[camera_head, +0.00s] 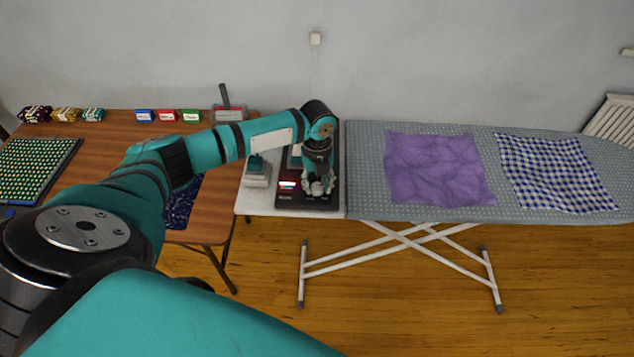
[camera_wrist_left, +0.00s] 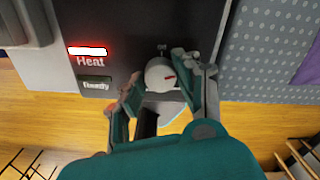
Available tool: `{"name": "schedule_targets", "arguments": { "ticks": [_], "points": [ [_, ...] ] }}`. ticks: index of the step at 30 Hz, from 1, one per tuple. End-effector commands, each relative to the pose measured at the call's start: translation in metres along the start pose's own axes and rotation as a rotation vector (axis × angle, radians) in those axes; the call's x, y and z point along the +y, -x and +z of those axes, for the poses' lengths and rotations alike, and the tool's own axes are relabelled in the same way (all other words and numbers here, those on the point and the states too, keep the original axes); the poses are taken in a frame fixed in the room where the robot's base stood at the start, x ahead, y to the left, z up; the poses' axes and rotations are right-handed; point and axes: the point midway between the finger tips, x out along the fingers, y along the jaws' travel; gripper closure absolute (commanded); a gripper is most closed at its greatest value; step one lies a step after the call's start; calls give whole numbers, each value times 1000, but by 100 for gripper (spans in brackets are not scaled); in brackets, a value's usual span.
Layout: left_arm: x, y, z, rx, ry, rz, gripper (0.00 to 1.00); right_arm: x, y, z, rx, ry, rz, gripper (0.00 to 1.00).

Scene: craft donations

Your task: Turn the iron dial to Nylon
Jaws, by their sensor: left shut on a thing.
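A "Heat" label with a lit red-edged window (camera_wrist_left: 88,51) and a "Ready" label (camera_wrist_left: 95,85) sit left of the dial. In the head view the iron station (camera_head: 290,200) stands at the left end of the ironing board. My left gripper (camera_head: 317,186) is over the panel's right part. In the wrist view its fingers (camera_wrist_left: 157,80) are shut on the dial, one on each side. I cannot read a Nylon mark; the settings are partly hidden. My right gripper is not in view.
The grey dotted ironing board (camera_head: 365,200) holds a purple cloth (camera_head: 435,168) and a blue checked cloth (camera_head: 555,172). A wooden table (camera_head: 120,128) at left holds small boxes and a bead tray (camera_head: 70,160). A grey device (camera_head: 257,172) stands left of the panel.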

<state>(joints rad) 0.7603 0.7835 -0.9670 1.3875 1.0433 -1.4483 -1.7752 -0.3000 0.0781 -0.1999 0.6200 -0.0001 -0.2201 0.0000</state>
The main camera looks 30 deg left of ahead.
Motion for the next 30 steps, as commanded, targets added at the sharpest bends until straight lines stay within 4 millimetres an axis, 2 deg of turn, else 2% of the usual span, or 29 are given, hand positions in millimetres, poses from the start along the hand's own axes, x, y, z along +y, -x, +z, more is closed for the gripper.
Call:
{"name": "schedule_targets", "arguments": {
  "ticks": [11,12,17,26,30],
  "points": [
    [-1,1,0,-1,-3,-4,99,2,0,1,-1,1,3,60],
    [-1,1,0,-1,-3,-4,63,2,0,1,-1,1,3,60],
    [-1,1,0,0,-3,-3,43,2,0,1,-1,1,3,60],
    [-1,3,0,0,-3,-2,43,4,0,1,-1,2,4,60],
    [-1,18,0,-1,-4,-4,43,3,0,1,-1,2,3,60]
  ]
}}
